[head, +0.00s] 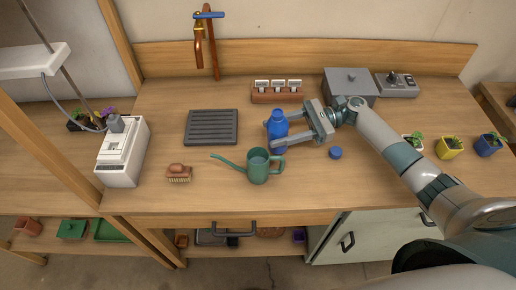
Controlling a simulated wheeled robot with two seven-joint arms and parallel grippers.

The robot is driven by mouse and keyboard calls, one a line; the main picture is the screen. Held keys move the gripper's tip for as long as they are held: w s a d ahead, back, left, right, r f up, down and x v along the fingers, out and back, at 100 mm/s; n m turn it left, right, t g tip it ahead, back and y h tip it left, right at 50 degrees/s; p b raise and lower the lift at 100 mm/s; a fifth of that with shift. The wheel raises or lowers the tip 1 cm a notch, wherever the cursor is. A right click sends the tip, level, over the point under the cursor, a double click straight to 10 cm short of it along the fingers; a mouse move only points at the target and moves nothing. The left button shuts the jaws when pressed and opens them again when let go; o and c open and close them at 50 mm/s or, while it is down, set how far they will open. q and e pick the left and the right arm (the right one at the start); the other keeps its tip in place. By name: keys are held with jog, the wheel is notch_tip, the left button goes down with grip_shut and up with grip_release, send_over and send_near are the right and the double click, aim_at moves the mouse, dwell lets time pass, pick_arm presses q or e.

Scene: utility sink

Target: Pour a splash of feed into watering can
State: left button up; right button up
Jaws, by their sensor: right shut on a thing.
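A green watering can (259,168) stands upright on the wooden worktop, its spout pointing left and its handle to the right. A blue bottle (277,127) stands just behind it, looking upright. My right gripper (278,129) reaches in from the right and is shut on the bottle, one finger on its far side and one on its near side. The bottle's base is partly hidden behind the near finger and the can. A blue cap (335,153) lies on the worktop to the right. My left gripper is not in view.
A dark slatted tray (211,127), a brush (179,173) and a white device (123,152) are on the left. Potted plants (451,147) line the right. The front middle is clear.

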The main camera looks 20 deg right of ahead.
aim_at(276, 126)
jog(key=shift+s+a+r+n+h+p, duration=0.15)
jog(key=shift+r+n+h+p, duration=0.55)
jog(key=shift+r+h+p, duration=0.45)
jog(key=shift+s+a+r+n+t+h+p, duration=0.15)
jog(key=shift+r+n+h+p, duration=0.15)
jog(key=shift+r+p, duration=0.2)
jog(key=shift+a+r+n+t+h+p, duration=0.15)
jog(key=shift+r+n+h+p, duration=0.1)
jog(key=shift+r+p, duration=0.15)
jog(key=shift+s+a+r+n+t+h+p, duration=0.15)
jog(key=shift+r+n+t+h+p, duration=0.15)
jog(key=shift+r+h, duration=0.25)
jog(key=shift+f+n+h+b, duration=0.25)
jog(key=shift+f+h+b, duration=0.3)
jog(key=shift+f+b, duration=0.3)
jog(key=shift+w+d+f+t+h+b, duration=0.2)
jog(key=shift+d+f+t+h+b, duration=0.15)
jog(key=shift+f+b, duration=0.25)
jog(key=shift+a+r, duration=0.1)
jog(key=shift+r, duration=0.15)
jog(key=shift+f, duration=0.1)
jog(key=shift+f, duration=0.1)
jog(key=shift+w+d+f+n+t+h+b, duration=0.15)
jog(key=shift+f+n+h+b, duration=0.1)
jog(key=shift+f+b, duration=0.4)
jog(key=shift+s+d+f+n+t+h+b, duration=0.1)
jog(key=shift+f+n+h+b, duration=0.1)
jog(key=shift+f+b, duration=0.45)
